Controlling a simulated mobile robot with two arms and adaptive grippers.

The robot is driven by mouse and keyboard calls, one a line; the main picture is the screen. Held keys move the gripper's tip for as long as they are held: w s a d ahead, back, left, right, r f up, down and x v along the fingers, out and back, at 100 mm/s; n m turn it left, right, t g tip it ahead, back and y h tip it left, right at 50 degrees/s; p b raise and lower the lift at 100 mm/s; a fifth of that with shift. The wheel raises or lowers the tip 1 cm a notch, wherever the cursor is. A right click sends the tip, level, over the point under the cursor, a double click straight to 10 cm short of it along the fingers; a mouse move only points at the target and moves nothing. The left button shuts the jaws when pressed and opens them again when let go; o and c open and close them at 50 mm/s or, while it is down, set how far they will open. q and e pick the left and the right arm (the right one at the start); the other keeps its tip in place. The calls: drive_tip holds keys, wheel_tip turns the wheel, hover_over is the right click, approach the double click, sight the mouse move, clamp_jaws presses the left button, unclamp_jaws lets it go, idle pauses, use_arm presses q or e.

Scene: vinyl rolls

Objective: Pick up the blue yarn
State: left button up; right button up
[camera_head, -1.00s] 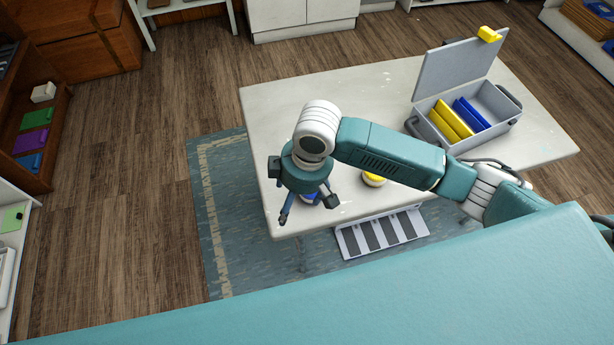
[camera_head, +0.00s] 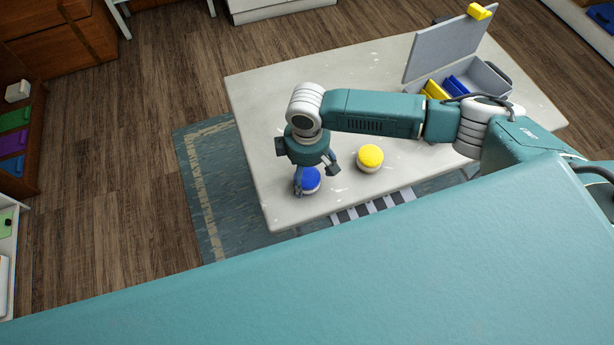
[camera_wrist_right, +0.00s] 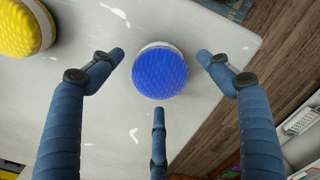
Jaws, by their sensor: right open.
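The blue yarn (camera_head: 309,181) is a round blue ball with a white band, on the white table near its front left corner. In the right wrist view the blue yarn (camera_wrist_right: 160,72) sits between the spread fingers of my right gripper (camera_wrist_right: 162,85). The fingers are open and none clearly touches it. In the head view my right gripper (camera_head: 315,178) is over the yarn and hides part of it. My left gripper is not in view.
A yellow yarn (camera_head: 370,157) stands to the right of the blue one, and it also shows in the right wrist view (camera_wrist_right: 20,28). An open grey box (camera_head: 490,74) with yellow and blue items stands at the back right of the table (camera_head: 270,95). A striped object (camera_head: 372,206) is below the front edge.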

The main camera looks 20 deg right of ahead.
wheel_tip(320, 180, down, 2)
drive_tip(key=shift+f, duration=0.3)
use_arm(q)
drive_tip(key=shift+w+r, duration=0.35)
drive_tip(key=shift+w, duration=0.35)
use_arm(e)
drive_tip(key=c, duration=1.3)
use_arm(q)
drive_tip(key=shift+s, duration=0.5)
use_arm(e)
drive_tip(key=shift+o, duration=0.2)
drive_tip(key=shift+r, duration=0.1)
